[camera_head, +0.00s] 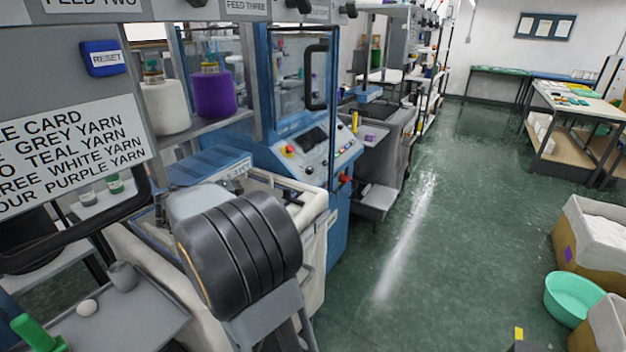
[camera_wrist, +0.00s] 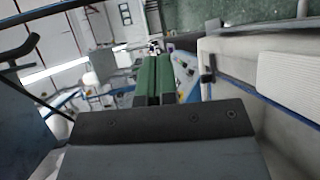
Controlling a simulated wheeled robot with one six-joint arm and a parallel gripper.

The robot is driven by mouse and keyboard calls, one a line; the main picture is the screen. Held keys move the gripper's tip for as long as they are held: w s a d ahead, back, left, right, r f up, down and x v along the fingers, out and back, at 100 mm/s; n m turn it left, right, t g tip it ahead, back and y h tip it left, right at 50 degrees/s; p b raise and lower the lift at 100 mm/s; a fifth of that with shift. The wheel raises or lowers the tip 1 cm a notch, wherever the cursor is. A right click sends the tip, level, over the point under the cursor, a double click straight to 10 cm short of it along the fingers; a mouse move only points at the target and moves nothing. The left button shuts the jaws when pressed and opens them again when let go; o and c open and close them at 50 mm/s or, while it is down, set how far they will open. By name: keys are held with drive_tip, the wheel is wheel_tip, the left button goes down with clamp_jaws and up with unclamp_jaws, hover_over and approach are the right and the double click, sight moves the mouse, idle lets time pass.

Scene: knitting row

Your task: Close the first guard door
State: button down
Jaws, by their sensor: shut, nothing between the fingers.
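A clear guard door (camera_head: 288,80) with a black frame and a black handle (camera_head: 315,77) stands upright on the blue knitting machine at the centre of the head view. Nearer, at the left, a thick black curved bar (camera_head: 142,195) runs below the yarn card; I cannot tell whether it belongs to the first guard door. In the wrist view my gripper (camera_wrist: 153,72) shows dark green fingers, shut together with nothing between them. A dark bar (camera_wrist: 42,13) crosses that view's upper left, apart from the fingers. My arm hides part of the near machine, and the gripper is not visible in the head view.
White and purple yarn cones (camera_head: 214,93) stand on a shelf behind the card (camera_head: 70,150). A grey tray (camera_head: 130,318) is at lower left. Boxes (camera_head: 590,265) and a teal basin (camera_head: 570,297) stand at right. The green floor (camera_head: 440,230) between is clear.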

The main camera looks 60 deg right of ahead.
sight(322, 175)
drive_tip(key=s+d+p, duration=0.1)
drive_tip(key=s+d, duration=0.1)
drive_tip(key=d, duration=0.2)
drive_tip(key=s+d+r+m+g+h, duration=0.1)
drive_tip(key=s+d, duration=0.1)
drive_tip(key=d, duration=0.2)
drive_tip(key=s+d+r+g+p, duration=0.1)
drive_tip(key=s+d, duration=0.1)
drive_tip(key=d, duration=0.2)
drive_tip(key=shift+s+d+h+p, duration=0.1)
drive_tip(key=shift+d+h+p, duration=0.2)
drive_tip(key=shift+d, duration=0.1)
drive_tip(key=shift+s+d, duration=0.3)
drive_tip(key=shift+d, duration=0.15)
drive_tip(key=shift+f, duration=0.1)
